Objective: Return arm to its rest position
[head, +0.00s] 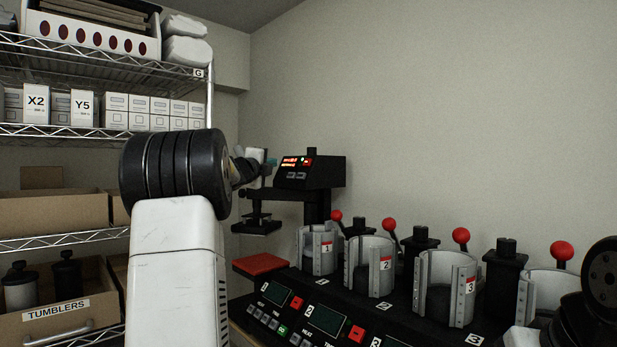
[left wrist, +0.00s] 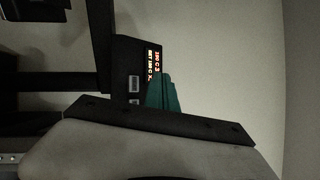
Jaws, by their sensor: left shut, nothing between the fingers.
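My left arm rises from the bottom left in the head view, and my left gripper (head: 268,158) is at its far end, in front of the heat press (head: 318,172) with the lit red display. Much of the gripper is hidden behind the black wrist joint. In the left wrist view the teal fingertips (left wrist: 162,92) are together with nothing between them, and the press display (left wrist: 152,65) lies just beyond. My right gripper is not in view; only dark round parts of my right arm show at the right edge.
A mug press with numbered clamps (head: 369,268), red-knobbed levers (head: 461,235) and a control panel fills the lower right. A wire shelf (head: 60,132) with boxes and a TUMBLERS bin (head: 60,312) stands at left. The wall above the press is clear.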

